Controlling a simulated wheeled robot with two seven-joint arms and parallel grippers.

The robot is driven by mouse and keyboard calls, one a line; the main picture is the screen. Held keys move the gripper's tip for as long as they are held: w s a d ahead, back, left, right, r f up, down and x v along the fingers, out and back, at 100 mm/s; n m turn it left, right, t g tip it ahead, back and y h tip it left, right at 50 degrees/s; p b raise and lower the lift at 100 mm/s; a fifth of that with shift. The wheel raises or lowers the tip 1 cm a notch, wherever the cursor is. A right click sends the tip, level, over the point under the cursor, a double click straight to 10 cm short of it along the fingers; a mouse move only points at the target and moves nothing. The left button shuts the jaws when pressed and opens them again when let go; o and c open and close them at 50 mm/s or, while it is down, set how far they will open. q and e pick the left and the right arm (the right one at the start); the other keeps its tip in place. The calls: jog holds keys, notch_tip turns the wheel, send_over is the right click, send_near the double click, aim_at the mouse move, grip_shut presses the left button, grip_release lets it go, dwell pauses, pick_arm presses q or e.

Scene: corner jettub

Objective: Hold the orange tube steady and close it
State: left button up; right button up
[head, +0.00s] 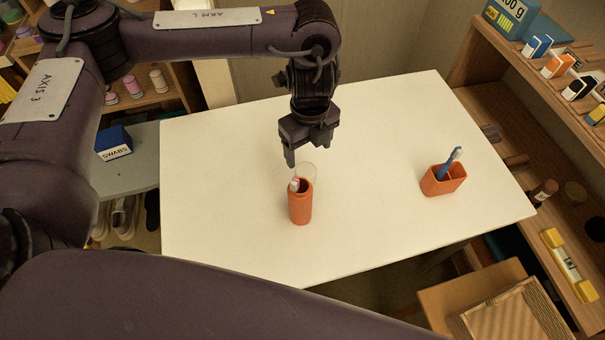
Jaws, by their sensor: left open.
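The orange tube (300,208) stands upright near the middle of the white table. Its top is open, and a small whitish item with some red (294,186) shows in its mouth. A pale, see-through round piece (309,170) is just behind the tube; I cannot tell if it is a cap or if it touches the tube. My left gripper (306,155) is open, points down and is above and behind the tube, with nothing seen between its fingers. My right gripper is not in view.
An orange two-part holder (432,186) with a blue-and-white stick (449,163) stands on the table's right side. A blue box (113,143) sits on a grey surface to the left. Wooden shelves (490,85) border the right. The rest of the tabletop is clear.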

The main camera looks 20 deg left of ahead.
aim_at(307, 170)
pick_arm(q)
jog(key=shift+w+f, duration=0.1)
jog(key=shift+f, duration=0.4)
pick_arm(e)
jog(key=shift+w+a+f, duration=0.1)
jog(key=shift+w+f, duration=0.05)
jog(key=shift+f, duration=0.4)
pick_arm(q)
jog(key=shift+f+b, duration=0.4)
jog(key=shift+f, duration=0.9)
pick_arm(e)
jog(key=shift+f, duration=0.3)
pick_arm(q)
jog(key=f, duration=0.1)
jog(key=f+b, duration=0.1)
jog(key=f, duration=0.3)
jog(key=shift+s+a+f, duration=0.1)
jog(key=shift+s+a, duration=0.05)
jog(key=shift+s, duration=0.1)
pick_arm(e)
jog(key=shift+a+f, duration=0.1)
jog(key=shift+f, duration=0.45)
